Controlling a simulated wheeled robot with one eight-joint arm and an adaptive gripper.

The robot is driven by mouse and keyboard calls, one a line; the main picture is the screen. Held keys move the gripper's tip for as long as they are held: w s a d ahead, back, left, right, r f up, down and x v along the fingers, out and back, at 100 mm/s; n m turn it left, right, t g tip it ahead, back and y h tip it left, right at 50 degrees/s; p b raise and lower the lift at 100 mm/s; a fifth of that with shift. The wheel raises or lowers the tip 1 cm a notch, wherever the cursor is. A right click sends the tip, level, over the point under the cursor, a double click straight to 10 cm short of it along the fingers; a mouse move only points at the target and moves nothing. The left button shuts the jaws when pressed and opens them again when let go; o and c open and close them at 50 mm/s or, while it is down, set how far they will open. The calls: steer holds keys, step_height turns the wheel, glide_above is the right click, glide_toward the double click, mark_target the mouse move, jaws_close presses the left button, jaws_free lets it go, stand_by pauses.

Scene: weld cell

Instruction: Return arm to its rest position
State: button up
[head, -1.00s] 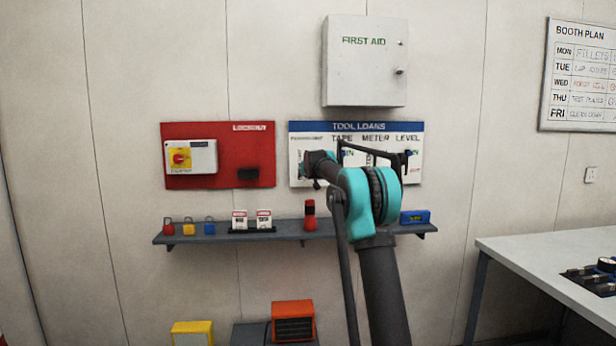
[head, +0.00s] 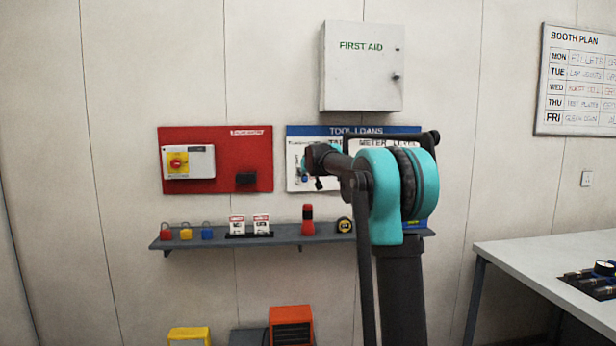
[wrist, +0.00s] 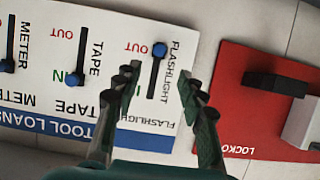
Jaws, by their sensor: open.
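My arm (head: 400,195) reaches up from the lower right of the head view, bent at a large teal joint, with its far end pointing at the wall. My gripper (wrist: 158,80) is open and empty in the wrist view, its two dark fingers apart. The tool loans board (wrist: 165,139) lies beyond them, appearing upside down. The flashlight slider's blue knob (wrist: 159,49) shows beyond the fingertips, beside the word OUT. The tape knob (wrist: 73,80) is beside IN. In the head view my arm hides part of the board (head: 300,130).
A red lockout board (head: 220,140) is left of the loans board. A first aid cabinet (head: 362,70) hangs above. A shelf (head: 280,241) below holds padlocks, tags, a red flashlight (head: 307,219) and a tape measure (head: 344,225). A table (head: 560,250) stands at right.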

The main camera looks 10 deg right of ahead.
steer(key=shift+s, duration=0.1)
steer(key=s+d+f+g, duration=0.1)
steer(key=s+f+g, duration=0.2)
steer(key=s+f, duration=1.1)
steer(key=s+d+f+g, duration=0.1)
steer(key=s+f+g, duration=0.2)
steer(key=s+f, duration=1.1)
steer(key=s+d+f+g, duration=0.2)
steer(key=s+f, duration=1.2)
steer(key=s, duration=1.6)
steer(key=shift+s+f+g, duration=0.15)
steer(key=shift+g, duration=0.45)
